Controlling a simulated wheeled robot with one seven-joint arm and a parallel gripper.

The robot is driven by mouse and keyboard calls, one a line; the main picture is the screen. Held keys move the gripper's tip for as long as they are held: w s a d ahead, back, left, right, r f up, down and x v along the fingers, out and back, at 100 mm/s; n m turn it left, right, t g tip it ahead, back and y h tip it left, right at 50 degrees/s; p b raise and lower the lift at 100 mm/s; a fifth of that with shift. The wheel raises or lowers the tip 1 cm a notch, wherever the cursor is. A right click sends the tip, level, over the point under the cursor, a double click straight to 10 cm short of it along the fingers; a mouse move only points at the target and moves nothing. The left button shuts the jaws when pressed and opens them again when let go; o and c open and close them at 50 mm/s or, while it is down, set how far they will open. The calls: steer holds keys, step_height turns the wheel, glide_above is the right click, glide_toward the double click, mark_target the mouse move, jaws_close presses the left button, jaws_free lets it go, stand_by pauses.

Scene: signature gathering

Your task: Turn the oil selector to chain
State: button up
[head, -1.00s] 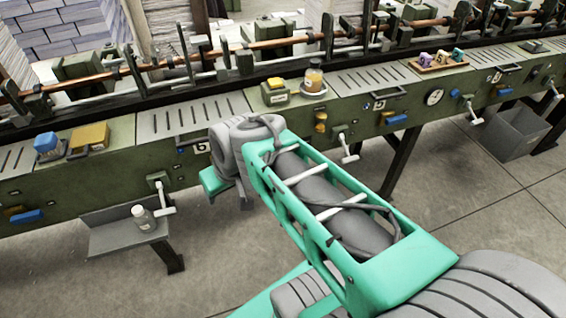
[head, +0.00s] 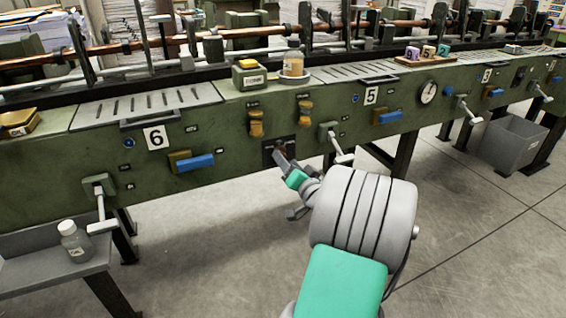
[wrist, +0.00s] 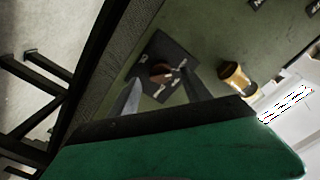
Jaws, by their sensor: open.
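The oil selector (head: 269,145) is a dark square plate on the front of the green machine. In the wrist view the selector plate (wrist: 172,58) shows a copper-brown knob (wrist: 160,72) at its middle, with small pale marks around it that are too small to read. My gripper (wrist: 160,80) is open, with one finger on each side of the knob as seen from the wrist; I cannot tell whether either touches it. In the head view my gripper (head: 284,164) is close in front of the plate and hides part of it, including the knob.
Two brass knobs (head: 256,123) (head: 304,113) sit above the selector. A white crank handle (head: 341,150) juts out just right of my gripper. A blue handle (head: 195,162) is to the left. A jar (head: 293,62) stands on top. The floor below is open.

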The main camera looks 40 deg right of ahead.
steer(key=x, duration=0.3)
steer(key=shift+c, duration=0.4)
jaws_close()
